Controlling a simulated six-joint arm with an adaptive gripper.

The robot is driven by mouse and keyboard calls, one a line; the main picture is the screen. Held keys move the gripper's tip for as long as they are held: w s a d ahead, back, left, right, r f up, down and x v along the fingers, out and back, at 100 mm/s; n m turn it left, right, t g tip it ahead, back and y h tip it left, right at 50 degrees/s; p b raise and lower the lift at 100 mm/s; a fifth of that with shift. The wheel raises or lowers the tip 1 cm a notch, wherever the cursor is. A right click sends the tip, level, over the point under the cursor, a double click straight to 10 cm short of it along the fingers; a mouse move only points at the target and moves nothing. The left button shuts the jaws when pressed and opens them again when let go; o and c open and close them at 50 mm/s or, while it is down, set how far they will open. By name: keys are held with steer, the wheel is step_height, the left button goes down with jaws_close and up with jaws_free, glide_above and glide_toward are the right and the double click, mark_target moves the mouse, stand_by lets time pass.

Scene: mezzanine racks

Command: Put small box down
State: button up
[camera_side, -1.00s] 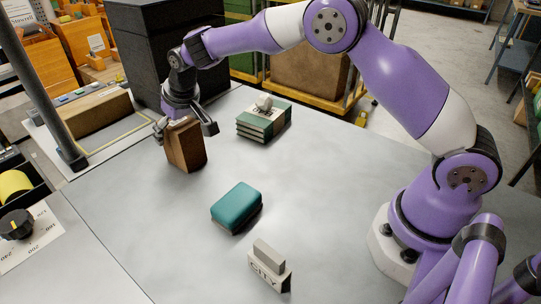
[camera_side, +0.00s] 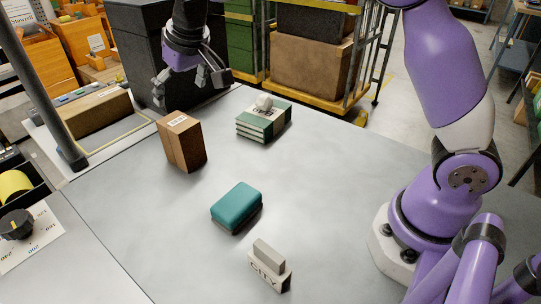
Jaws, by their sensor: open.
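The small box (camera_side: 182,143) is brown cardboard with a white label on its top. It stands upright on the grey table, left of the middle. My gripper (camera_side: 184,96) is open and empty. It hangs above and a little behind the box, apart from it, in front of the dark case. No part of the box is hidden by my gripper.
A green-and-white stack (camera_side: 263,121) with a small grey lump on top lies to the right of the box. A teal case (camera_side: 237,207) and a block marked CITY (camera_side: 268,267) are nearer. A large dark case (camera_side: 150,50) stands behind. The table (camera_side: 130,215) is clear at front left.

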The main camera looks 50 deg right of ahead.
steer(key=s+d+r, duration=0.2)
steer(key=s+d, duration=0.1)
steer(key=s, duration=0.2)
steer(key=s+d+r, duration=0.2)
steer(key=s+r, duration=0.1)
steer(key=s, duration=0.2)
steer(key=s+d+f, duration=0.1)
steer(key=s+f, duration=0.1)
steer(key=s, duration=0.5)
steer(key=s+d+f, duration=0.2)
steer(key=s, duration=0.5)
steer(key=shift+s+f+t, duration=0.3)
steer(key=shift+s+t, duration=0.05)
steer(key=shift+t, duration=0.05)
